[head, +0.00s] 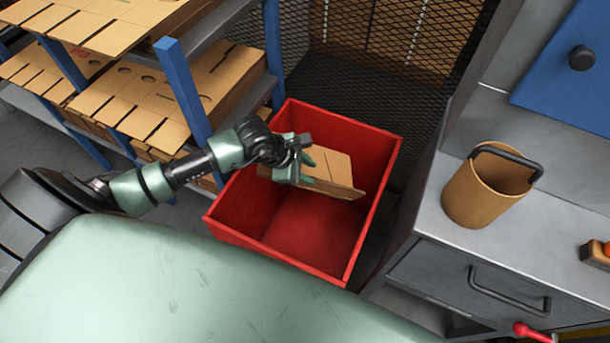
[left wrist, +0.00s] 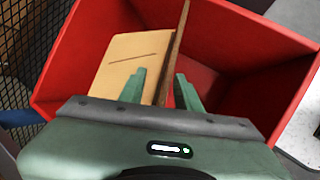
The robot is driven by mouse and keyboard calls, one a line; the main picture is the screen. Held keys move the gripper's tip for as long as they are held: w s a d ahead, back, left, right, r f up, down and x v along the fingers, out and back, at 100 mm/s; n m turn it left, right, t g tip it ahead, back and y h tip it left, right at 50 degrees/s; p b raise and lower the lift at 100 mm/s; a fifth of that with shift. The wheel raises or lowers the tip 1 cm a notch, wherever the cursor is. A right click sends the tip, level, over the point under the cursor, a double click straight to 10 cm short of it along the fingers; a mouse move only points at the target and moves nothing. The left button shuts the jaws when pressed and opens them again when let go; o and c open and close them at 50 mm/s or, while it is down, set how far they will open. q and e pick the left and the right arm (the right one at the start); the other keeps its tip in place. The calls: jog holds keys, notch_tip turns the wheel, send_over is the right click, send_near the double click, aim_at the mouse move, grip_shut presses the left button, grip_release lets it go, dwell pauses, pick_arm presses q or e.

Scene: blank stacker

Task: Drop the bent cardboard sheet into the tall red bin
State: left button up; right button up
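The bent cardboard sheet (head: 330,168) is inside the mouth of the tall red bin (head: 225,222), towards its far side. In the left wrist view the sheet (left wrist: 122,62) shows a broad tan face and a thin upright edge. My left gripper (head: 300,167) is over the bin, at the sheet. In the left wrist view its green fingers (left wrist: 160,88) stand apart, with the sheet's thin edge between them and visible space beside it. I cannot tell whether the sheet touches the bin floor or walls. My right gripper is not in view.
A blue-posted shelf (head: 182,88) with stacked flat cardboard stands left of the bin. Black mesh fencing (head: 370,85) is behind it. On the right, a grey workbench (head: 440,215) carries a brown bucket (head: 488,188) with a dark handle.

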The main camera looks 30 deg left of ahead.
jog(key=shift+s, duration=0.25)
pick_arm(q)
jog(key=shift+s+a+r, duration=0.1)
jog(key=shift+a+r, duration=0.05)
jog(key=shift+r, duration=0.15)
jog(key=v, duration=0.7)
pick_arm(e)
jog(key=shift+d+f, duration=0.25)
pick_arm(q)
jog(key=shift+s, duration=0.15)
